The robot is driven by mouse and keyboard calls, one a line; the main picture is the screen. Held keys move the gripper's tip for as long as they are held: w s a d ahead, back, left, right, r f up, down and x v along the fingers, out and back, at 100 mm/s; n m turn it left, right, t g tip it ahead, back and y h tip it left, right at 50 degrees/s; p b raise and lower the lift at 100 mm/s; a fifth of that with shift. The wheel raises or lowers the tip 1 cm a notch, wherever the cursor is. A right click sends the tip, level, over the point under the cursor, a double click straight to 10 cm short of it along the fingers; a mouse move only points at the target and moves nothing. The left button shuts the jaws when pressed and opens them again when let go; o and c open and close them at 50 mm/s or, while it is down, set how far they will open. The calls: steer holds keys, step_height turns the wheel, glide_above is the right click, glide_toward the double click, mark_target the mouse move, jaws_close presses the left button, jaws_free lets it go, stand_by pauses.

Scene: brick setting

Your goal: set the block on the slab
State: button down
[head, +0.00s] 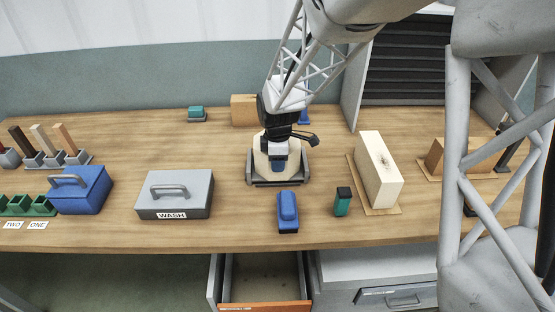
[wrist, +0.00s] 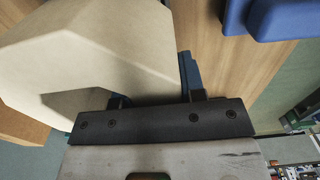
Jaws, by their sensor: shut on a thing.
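A cream block (head: 262,163) with slanted faces stands at the middle of the table, at a low dark grey base (head: 279,183) that looks like the slab. In the wrist view the block (wrist: 85,55) fills the upper left, against the blue finger of my gripper (wrist: 186,75). I cannot tell whether the block's underside touches the base.
A blue object (head: 288,212) and a small green-black block (head: 343,202) stand in front. A tall cream slab-shaped piece (head: 380,175) on a thin board is to the right. A grey case (head: 175,195) and a blue case (head: 82,190) are left. A drawer (head: 262,280) is open below.

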steer(key=c, duration=0.7)
jaws_free()
steer(key=shift+f, duration=0.1)
steer(key=shift+r, duration=6.15)
